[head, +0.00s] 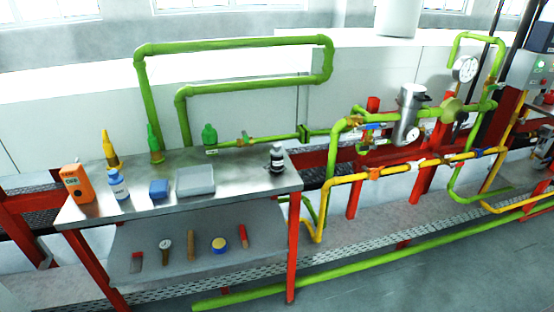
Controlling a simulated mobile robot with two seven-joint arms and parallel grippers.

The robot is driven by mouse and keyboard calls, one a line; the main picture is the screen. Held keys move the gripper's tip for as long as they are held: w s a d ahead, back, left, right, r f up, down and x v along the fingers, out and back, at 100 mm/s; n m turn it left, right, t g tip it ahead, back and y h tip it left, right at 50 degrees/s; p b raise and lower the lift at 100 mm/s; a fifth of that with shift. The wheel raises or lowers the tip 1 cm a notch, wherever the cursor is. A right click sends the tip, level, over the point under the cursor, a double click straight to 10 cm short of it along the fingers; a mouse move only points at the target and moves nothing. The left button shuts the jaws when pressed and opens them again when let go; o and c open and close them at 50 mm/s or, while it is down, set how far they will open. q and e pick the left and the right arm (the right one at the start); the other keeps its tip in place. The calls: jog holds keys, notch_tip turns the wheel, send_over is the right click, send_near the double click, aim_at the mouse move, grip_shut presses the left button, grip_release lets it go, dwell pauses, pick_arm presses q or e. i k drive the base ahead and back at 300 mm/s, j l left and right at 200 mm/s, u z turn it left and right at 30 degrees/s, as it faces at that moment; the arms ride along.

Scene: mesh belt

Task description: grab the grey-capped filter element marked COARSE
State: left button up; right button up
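I see no filter element that I can surely read as marked COARSE; the lettering is too small. A small dark grey cylinder with a pale band (277,158) stands upright at the right end of the steel table top (235,193). I cannot tell whether it is the filter element. A grey metal filter-like housing (409,115) sits in the green pipework to the right of the table. Neither of my grippers is in view.
The lower shelf (185,275) holds several small tools. Green and yellow pipes run right of the table.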

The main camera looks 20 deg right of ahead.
aim_at(277, 154)
jog(key=i+l, duration=0.15)
jog(key=l, duration=0.3)
jog(key=i+l+z, duration=0.15)
jog(key=l, duration=0.25)
jog(key=i+l, duration=0.2)
jog(key=l, duration=0.2)
jog(key=i+l+z, duration=0.15)
jog(key=l, duration=0.25)
jog(key=i+l, duration=0.25)
jog(key=l, duration=0.15)
jog(key=i+l+z, duration=0.15)
jog(key=l, duration=0.25)
